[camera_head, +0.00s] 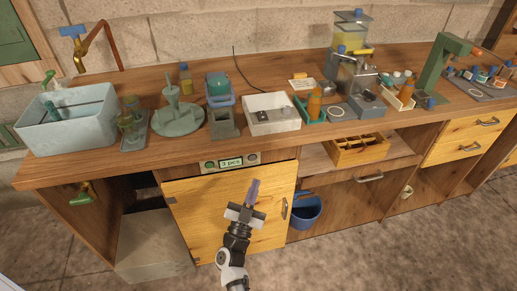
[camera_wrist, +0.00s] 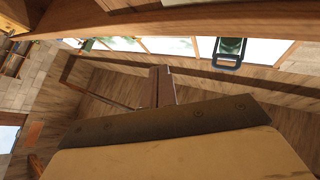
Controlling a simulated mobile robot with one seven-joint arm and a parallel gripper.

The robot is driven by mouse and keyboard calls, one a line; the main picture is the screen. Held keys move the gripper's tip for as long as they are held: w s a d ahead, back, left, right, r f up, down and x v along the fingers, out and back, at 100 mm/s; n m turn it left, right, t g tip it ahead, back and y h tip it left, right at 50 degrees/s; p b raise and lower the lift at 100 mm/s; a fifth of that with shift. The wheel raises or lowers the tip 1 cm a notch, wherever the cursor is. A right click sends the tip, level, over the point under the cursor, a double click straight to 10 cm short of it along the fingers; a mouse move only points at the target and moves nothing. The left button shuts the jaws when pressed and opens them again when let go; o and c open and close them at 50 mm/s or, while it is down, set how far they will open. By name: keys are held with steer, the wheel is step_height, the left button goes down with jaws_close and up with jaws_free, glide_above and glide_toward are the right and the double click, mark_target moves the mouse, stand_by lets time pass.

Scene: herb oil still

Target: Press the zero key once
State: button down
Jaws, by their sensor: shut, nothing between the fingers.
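A pale panel with a greenish display reading "3 pcs" (camera_head: 231,163) is set under the counter's front edge, above the yellow cabinet door. A small round dark green key (camera_head: 210,164) shows at its left end, and small marks show at its right end. I cannot read which one is the zero key. My gripper (camera_head: 253,187) is shut and empty, pointing up in front of the yellow door, below and right of the panel and apart from it. Its closed fingers also show in the wrist view (camera_wrist: 160,82). The panel cannot be made out in the wrist view.
The wooden counter (camera_head: 150,155) overhangs above my gripper. A white box-like device (camera_head: 271,125) and a green-grey square pot (camera_head: 223,130) stand above the panel. The yellow door (camera_head: 225,215) has a handle at right. A blue bucket (camera_head: 304,213) stands right of it.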

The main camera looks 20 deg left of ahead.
mark_target(253, 158)
steer(key=shift+w+d+f+g+h, duration=0.15)
steer(key=shift+d+f+h, duration=0.05)
steer(key=shift+d+f, duration=0.25)
steer(key=shift+w+d+f+g+h, duration=0.1)
steer(key=shift+d+f+g+h, duration=0.1)
steer(key=shift+d+f, duration=0.2)
steer(key=shift+w+a+b, duration=0.4)
steer(key=shift+w+a, duration=0.45)
steer(key=shift+w, duration=0.4)
steer(key=shift+w+a+b, duration=0.4)
steer(key=shift+w+a, duration=0.4)
steer(key=shift+w, duration=0.4)
steer(key=shift+w+a+b, duration=0.4)
steer(key=shift+w+a, duration=0.45)
steer(key=shift+w, duration=0.4)
steer(key=shift+w+a, duration=0.1)
steer(key=shift+w, duration=0.05)
steer(key=shift+w+a, duration=0.1)
steer(key=shift+w, duration=0.1)
steer(key=shift+w+a, duration=0.2)
steer(key=shift+w, duration=0.1)
steer(key=shift+s+d+p, duration=0.4)
steer(key=shift+s+p, duration=0.05)
steer(key=shift+s, duration=0.2)
